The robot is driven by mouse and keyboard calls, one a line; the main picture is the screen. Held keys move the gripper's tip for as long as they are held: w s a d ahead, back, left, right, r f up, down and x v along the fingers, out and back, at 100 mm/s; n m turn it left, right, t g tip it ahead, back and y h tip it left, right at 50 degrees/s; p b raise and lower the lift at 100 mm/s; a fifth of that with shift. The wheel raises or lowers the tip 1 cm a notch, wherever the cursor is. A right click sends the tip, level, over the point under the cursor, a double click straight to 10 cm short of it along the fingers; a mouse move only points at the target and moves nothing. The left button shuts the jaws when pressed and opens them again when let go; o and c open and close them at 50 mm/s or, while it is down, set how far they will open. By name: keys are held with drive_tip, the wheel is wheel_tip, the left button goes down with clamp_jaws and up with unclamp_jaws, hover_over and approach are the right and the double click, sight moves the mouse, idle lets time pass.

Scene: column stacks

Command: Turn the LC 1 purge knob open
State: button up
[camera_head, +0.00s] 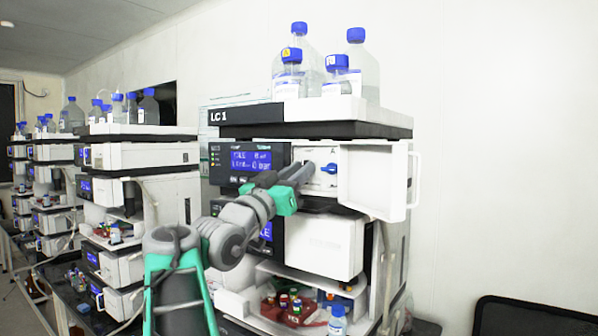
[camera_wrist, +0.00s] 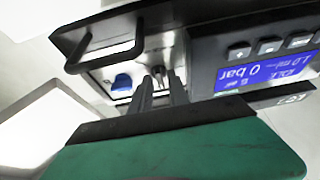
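The LC 1 stack (camera_head: 245,115) stands in the middle of the head view. Its upper module's white door (camera_head: 370,180) is swung open to the right, baring a light panel (camera_head: 318,156) with a blue knob (camera_head: 328,168). The knob also shows in the wrist view (camera_wrist: 121,84), left of my fingers and apart from them. My gripper (camera_head: 305,170) reaches in front of the panel, just left of the knob in the head view.
The open door and its handle (camera_head: 413,180) stand out close to the right of the knob. A lit blue display (camera_head: 250,161) is on the left. Blue-capped bottles (camera_head: 356,62) stand on top. Other stacks (camera_head: 140,158) are to the left; a dark chair (camera_head: 540,315) is at lower right.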

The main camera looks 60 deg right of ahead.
clamp_jaws()
drive_tip(key=shift+n, duration=0.4)
drive_tip(key=n+t, duration=0.1)
drive_tip(key=n, duration=0.2)
drive_tip(key=n+t+b, duration=0.1)
drive_tip(key=n+t, duration=0.1)
drive_tip(key=n, duration=0.1)
drive_tip(key=shift+s+a+r+t, duration=0.1)
drive_tip(key=shift+s+a+t, duration=0.1)
drive_tip(key=shift+t, duration=0.1)
drive_tip(key=n+t+y, duration=0.1)
drive_tip(key=n, duration=0.3)
drive_tip(key=n+t+y+p, duration=0.1)
drive_tip(key=n, duration=0.4)
drive_tip(key=n+t+y+p, duration=0.1)
drive_tip(key=n+t, duration=0.1)
drive_tip(key=n, duration=0.2)
drive_tip(key=shift+s+r+n+y, duration=0.1)
drive_tip(key=shift+r+n+y, duration=0.2)
drive_tip(key=shift+o, duration=1.8)
unclamp_jaws()
drive_tip(key=shift+d+f, duration=0.15)
